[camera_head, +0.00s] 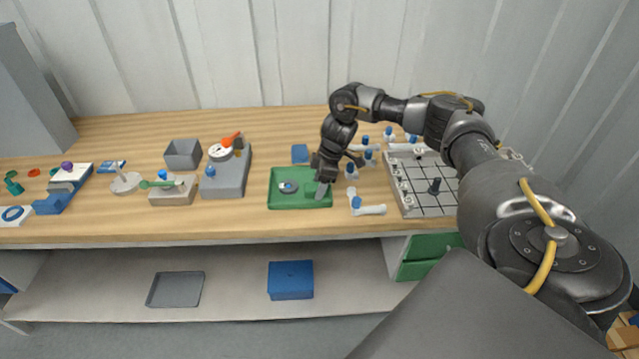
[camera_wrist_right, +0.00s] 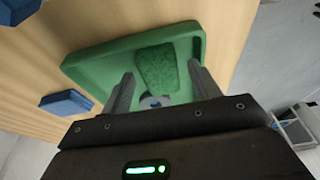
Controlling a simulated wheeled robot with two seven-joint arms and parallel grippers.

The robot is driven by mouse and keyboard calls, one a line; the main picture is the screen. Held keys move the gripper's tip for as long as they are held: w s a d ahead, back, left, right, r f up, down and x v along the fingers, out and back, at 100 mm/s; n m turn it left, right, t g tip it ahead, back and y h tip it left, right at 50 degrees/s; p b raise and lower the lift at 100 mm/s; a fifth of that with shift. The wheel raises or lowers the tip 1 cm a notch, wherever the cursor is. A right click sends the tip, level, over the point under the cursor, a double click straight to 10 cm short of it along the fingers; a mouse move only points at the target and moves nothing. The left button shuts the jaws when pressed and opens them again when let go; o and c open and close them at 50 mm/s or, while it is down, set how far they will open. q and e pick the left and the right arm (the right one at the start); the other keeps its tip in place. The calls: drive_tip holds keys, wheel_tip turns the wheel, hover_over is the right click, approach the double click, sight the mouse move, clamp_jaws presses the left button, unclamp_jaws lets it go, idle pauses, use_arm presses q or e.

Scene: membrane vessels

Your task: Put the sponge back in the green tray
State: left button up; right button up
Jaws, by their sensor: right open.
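The green tray (camera_head: 276,201) lies on the wooden bench, and it fills the middle of the right wrist view (camera_wrist_right: 100,62). A darker green, rough-textured sponge (camera_wrist_right: 157,68) lies inside the tray; in the head view (camera_head: 310,187) it is small and partly hidden by my gripper. My right gripper (camera_head: 321,190) is over the right part of the tray, pointing down. In the right wrist view its fingers (camera_wrist_right: 161,76) are apart, one on each side of the sponge's near part, with nothing clamped between them. My left gripper is not in view.
A round grey and blue part (camera_head: 288,187) sits in the tray's left part. A blue block (camera_head: 300,153) lies behind the tray. Blue-and-white fittings (camera_head: 368,208) and a gridded board (camera_head: 425,205) are to the right. A grey fixture (camera_head: 226,178) stands left of the tray.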

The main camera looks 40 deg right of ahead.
drive_tip(key=v, duration=1.2)
drive_tip(key=shift+r, duration=0.2)
